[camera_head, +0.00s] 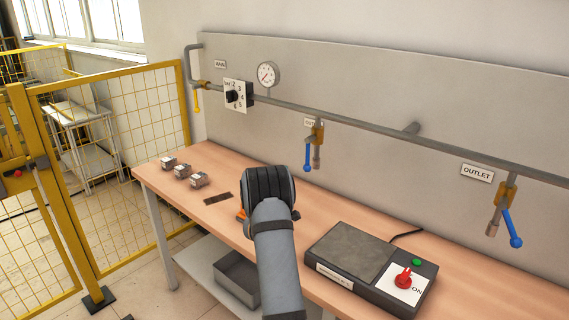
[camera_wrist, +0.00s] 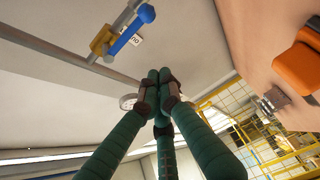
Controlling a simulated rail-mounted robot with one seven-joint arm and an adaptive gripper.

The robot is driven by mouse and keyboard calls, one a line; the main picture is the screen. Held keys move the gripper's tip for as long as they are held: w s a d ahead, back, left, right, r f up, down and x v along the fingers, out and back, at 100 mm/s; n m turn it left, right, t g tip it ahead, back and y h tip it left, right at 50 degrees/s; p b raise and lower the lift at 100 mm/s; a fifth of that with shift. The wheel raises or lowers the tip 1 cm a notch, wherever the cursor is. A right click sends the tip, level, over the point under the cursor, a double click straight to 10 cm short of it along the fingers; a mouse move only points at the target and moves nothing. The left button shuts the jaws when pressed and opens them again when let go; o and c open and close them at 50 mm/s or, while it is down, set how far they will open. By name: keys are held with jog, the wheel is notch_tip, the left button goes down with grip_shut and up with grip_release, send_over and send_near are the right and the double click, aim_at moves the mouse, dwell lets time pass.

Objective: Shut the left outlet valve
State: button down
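The left outlet valve has a brass body (camera_head: 318,133) and a blue handle (camera_head: 307,156) that hangs down beside its short outlet pipe. Its label is partly hidden behind the valve. In the wrist view, a blue handle (camera_wrist: 132,32) and brass body (camera_wrist: 102,43), apparently this valve, show at upper left, apart from the fingers. My gripper (camera_wrist: 160,82) has green fingers whose dark tips are together, with nothing seen between them. In the head view my arm hides the fingers, in front of and below the left valve.
A second outlet valve (camera_head: 512,228) with a blue handle is at right. A pressure gauge (camera_head: 267,75) and selector dial (camera_head: 236,95) are at left. The workbench (camera_head: 480,283) holds a hot plate (camera_head: 352,252) with a red knob and several small metal blocks (camera_head: 183,171). A yellow fence (camera_head: 110,150) stands left.

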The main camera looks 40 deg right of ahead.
jog(key=shift+d, duration=0.1)
jog(key=w+d+p, duration=0.3)
jog(key=d+p, duration=0.2)
jog(key=d, duration=0.3)
jog(key=shift+w+d, duration=0.2)
jog(key=shift+d, duration=0.15)
dwell(0.4)
jog(key=shift+s+d+p, duration=0.2)
jog(key=shift+s+p, duration=0.05)
jog(key=shift+p, duration=0.15)
